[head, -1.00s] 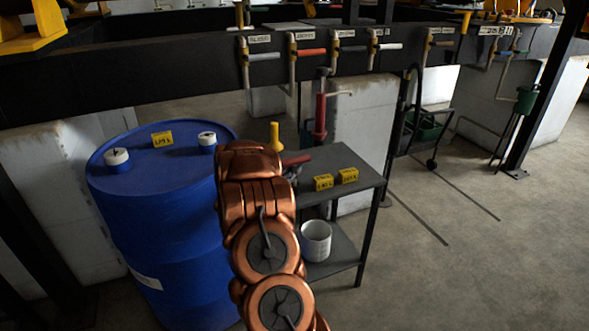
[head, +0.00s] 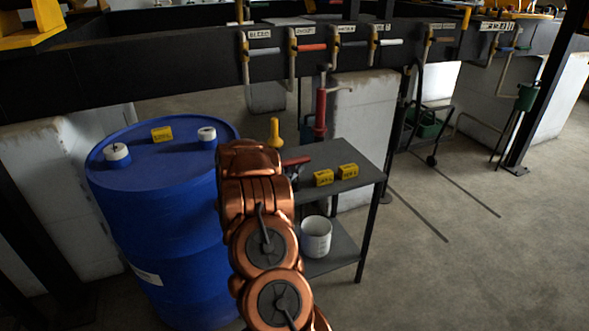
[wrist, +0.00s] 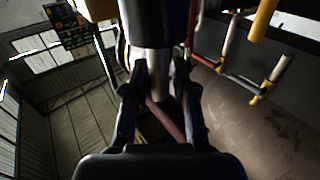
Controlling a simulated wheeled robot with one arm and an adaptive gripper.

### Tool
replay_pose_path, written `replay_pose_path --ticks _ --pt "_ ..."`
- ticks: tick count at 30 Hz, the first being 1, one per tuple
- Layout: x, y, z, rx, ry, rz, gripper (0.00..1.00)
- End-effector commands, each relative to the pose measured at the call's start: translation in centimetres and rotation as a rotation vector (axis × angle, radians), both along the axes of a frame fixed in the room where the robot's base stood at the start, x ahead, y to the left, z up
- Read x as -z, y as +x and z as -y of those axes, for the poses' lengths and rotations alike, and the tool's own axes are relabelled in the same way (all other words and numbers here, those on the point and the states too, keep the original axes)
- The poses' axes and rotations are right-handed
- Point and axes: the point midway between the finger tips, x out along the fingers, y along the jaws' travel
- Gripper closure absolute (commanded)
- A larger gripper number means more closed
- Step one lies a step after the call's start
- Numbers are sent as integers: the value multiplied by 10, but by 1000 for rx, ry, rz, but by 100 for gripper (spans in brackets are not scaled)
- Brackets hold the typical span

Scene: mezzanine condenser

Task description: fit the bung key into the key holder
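My copper arm ends in front of the drum and the cart, and it hides most of my gripper in the head view. In the wrist view, my gripper (wrist: 160,92) has its two dark fingers on either side of a metal shaft with a thick dark section, which I take for the bung key (wrist: 152,62). A dull red bar (wrist: 166,118) runs slantwise between the fingers. A red bar (head: 297,161) also sticks out right of my wrist in the head view, above the cart. I cannot pick out the key holder in either view.
A blue drum (head: 160,225) with white caps stands at left. A dark two-shelf cart (head: 345,160) carries yellow labelled blocks (head: 324,178), with a white bucket (head: 315,237) below. A red pump (head: 320,112) stands behind it. Pipes with handles hang from the black beam (head: 150,75).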

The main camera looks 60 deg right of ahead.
Motion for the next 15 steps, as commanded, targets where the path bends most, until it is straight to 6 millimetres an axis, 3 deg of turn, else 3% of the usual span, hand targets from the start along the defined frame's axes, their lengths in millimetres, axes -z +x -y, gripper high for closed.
replay_pose_path --ticks 4,15 --pt "0 0 0 0 1 0 55" --pt "1 0 -4 0 1 -1 55"
